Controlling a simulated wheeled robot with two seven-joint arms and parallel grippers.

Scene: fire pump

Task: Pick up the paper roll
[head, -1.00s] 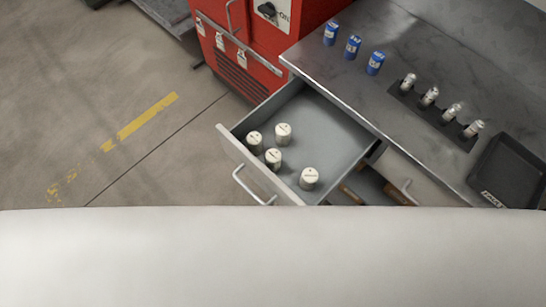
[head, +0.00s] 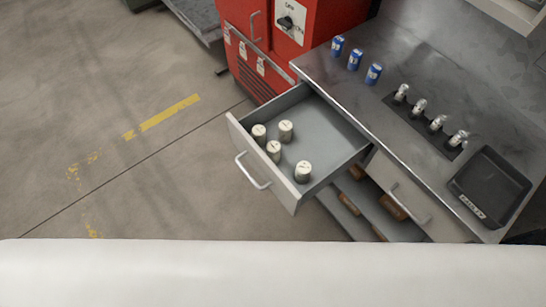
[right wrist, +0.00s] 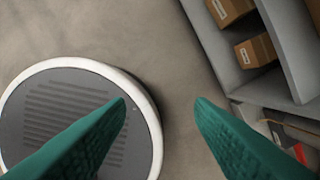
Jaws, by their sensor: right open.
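I cannot make out a paper roll for certain in either view. Several short metal cylinders with cream tops (head: 286,131) stand upright in an open grey drawer (head: 334,133) in the head view; no label on them can be read. My right gripper (right wrist: 160,104) shows in the right wrist view as two green ribbed fingers, spread apart with nothing between them, above the floor. Neither gripper shows in the head view.
A metal workbench (head: 400,140) carries blue cans (head: 355,60), silver cans in a dark rack (head: 437,123) and a black tray (head: 490,186). Brown boxes (right wrist: 256,51) lie on a shelf below. A red cabinet (head: 265,70) stands behind the drawer. Floor at left is clear.

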